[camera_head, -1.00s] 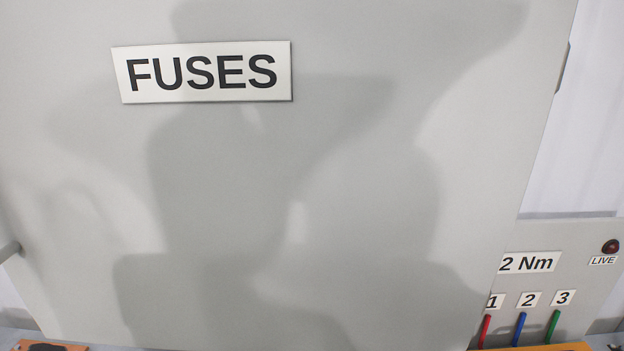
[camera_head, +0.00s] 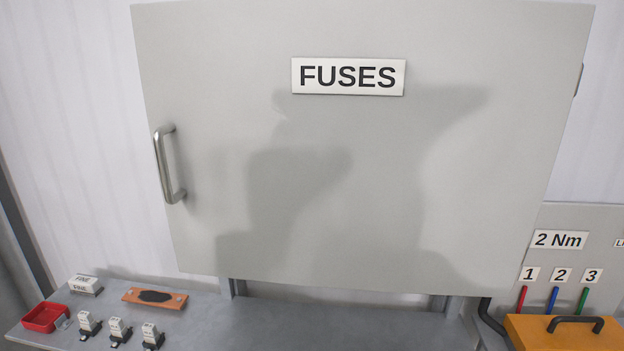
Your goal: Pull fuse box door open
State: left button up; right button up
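The fuse box door (camera_head: 370,180) is a large grey panel with a white "FUSES" label (camera_head: 348,76). It looks shut, and a dark shadow falls across its middle. Its metal bar handle (camera_head: 167,165) stands upright near the door's left edge, and nothing touches it. A small dark hinge-like part (camera_head: 578,79) shows at the right edge. Neither of my grippers is in view.
A grey bench (camera_head: 330,325) runs below the door. On its left are a red tray (camera_head: 46,317), a white "FINE" block (camera_head: 86,284), an orange-brown plate (camera_head: 155,298) and several small grey-white parts (camera_head: 118,330). An orange box (camera_head: 560,333) with a black handle stands at right.

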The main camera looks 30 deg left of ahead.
aim_at(399, 146)
jog(key=u, duration=0.9)
jog(key=i, duration=0.5)
jog(key=z, duration=0.8)
